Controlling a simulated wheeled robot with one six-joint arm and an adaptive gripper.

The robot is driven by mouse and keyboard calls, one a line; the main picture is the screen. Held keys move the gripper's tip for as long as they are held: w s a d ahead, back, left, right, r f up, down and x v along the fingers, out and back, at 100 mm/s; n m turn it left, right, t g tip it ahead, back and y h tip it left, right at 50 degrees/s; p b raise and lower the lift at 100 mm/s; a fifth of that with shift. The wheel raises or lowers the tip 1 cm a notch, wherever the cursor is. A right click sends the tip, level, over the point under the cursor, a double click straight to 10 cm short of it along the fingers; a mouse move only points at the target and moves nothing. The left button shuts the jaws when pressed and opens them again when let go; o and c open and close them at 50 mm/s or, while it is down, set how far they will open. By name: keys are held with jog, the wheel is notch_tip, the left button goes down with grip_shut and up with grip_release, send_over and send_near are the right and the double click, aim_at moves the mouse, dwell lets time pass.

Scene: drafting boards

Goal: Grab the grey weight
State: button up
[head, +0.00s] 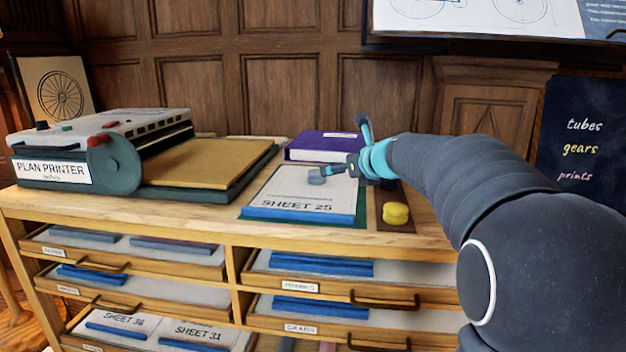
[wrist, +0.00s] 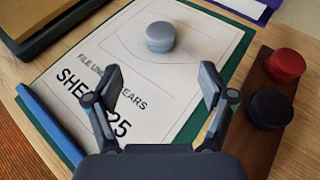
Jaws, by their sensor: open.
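The grey weight (wrist: 160,37) is a short round puck lying on the sheet marked SHEET 25 (wrist: 85,92), in the upper middle of the wrist view. My gripper (wrist: 162,86) is open, with its two fingers apart and nothing between them. The weight lies beyond the fingertips, roughly centred between them and apart from them. In the head view my gripper (head: 340,148) is over the sheet (head: 290,190). There I cannot clearly tell the weight from the lower finger.
A brown tray (wrist: 262,150) to the right holds a red puck (wrist: 286,65) and a dark puck (wrist: 270,108). A yellow puck (head: 396,213) shows in the head view. A purple box (head: 315,143) stands behind the sheet, and a plan printer (head: 95,155) stands left.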

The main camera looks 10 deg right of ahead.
aim_at(318, 172)
jog(key=x, duration=1.3)
jog(key=shift+w+a+f, duration=0.15)
jog(key=shift+w, duration=0.2)
jog(key=c, duration=1.4)
grip_shut()
jog(key=shift+r, duration=0.2)
